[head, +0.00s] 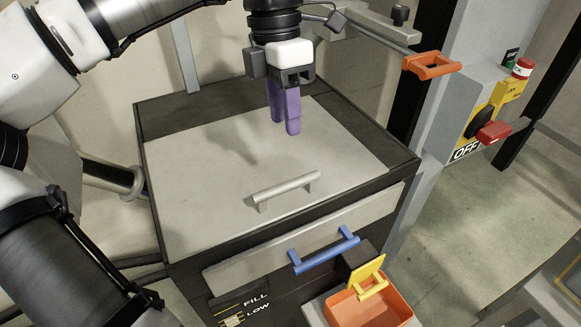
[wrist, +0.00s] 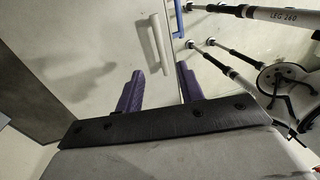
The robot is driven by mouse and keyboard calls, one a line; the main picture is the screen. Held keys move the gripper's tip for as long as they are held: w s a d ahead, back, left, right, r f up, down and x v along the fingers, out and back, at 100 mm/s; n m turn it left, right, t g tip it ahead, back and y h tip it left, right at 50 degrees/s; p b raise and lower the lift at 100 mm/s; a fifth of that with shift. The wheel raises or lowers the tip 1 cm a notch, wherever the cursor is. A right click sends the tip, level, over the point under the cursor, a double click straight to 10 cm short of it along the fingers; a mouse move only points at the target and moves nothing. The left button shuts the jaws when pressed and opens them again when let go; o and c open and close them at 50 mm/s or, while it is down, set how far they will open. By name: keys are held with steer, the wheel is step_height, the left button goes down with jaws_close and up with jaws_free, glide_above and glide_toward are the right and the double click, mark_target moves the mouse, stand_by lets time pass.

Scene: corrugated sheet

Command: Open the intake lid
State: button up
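The intake lid (head: 215,165) is a flat light-grey panel on top of a dark box, lying flat and closed. Its pale bar handle (head: 286,189) sits near the front edge, and it also shows in the wrist view (wrist: 160,45). My gripper (head: 286,128), with purple fingers, hangs above the lid, behind the handle and apart from it. In the wrist view my gripper's fingers (wrist: 160,85) stand apart with nothing between them, and the handle lies beyond their tips.
Below the lid is a front drawer with a blue handle (head: 324,251). An orange bin (head: 370,309) and a yellow flap (head: 372,278) are at lower right. An orange handle (head: 432,65) and a switch box with a red knob (head: 493,132) are on the right post.

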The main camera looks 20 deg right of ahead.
mark_target(292, 180)
steer(key=f, duration=0.3)
steer(key=s+f, duration=0.1)
steer(key=f, duration=0.3)
steer(key=s+f, duration=0.1)
steer(key=f, duration=0.3)
steer(key=shift+s+d+f+p, duration=0.15)
steer(key=shift+d+p, duration=0.1)
steer(key=shift+p, duration=0.05)
steer(key=shift+c, duration=0.4)
jaws_close()
